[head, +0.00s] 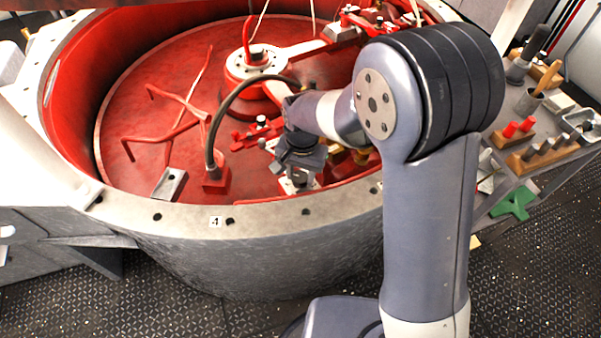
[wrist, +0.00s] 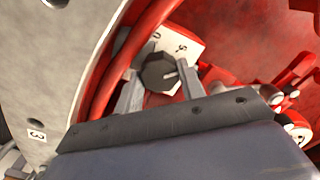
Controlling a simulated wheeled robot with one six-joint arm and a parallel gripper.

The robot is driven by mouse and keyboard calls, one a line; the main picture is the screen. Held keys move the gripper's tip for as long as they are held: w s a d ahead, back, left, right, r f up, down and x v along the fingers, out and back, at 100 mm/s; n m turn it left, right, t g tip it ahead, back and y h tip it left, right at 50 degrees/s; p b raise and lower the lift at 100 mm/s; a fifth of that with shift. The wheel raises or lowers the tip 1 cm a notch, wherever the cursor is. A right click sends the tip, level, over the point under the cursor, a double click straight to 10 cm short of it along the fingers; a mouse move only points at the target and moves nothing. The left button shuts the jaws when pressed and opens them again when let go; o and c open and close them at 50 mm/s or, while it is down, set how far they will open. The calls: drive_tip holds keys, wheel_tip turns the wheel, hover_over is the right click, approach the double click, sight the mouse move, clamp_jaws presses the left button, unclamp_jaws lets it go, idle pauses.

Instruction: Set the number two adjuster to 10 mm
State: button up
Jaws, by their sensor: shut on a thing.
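A dark faceted knob (wrist: 158,74) sits on a white dial plate (wrist: 188,42) in the wrist view. My gripper (wrist: 160,84) has one finger on each side of the knob and is shut on it. A pale pointer mark on the knob points right. Two characters on the plate's upper part look like 0 and 5; the rest of the scale is hidden. In the head view my gripper (head: 301,165) reaches down to the plate (head: 288,185) just inside the drum rim, and the knob is hidden. I cannot read which adjuster number this is.
The grey drum rim (head: 270,217) carries a label 4 (head: 216,222); a label 3 (wrist: 36,134) shows in the wrist view. A curved dark hose (head: 217,121) on a red block stands left of my gripper. A tool bench (head: 490,205) is at the right.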

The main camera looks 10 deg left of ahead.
sight(301, 177)
drive_tip(key=m, duration=0.4)
drive_tip(key=shift+m, duration=2.3)
drive_tip(key=shift+r, duration=0.1)
drive_tip(key=o, duration=1)
wheel_tip(301, 177, up, 11)
drive_tip(key=shift+s+d+f, duration=0.1)
drive_tip(key=shift+s+f, duration=0.05)
drive_tip(key=shift+f, duration=0.1)
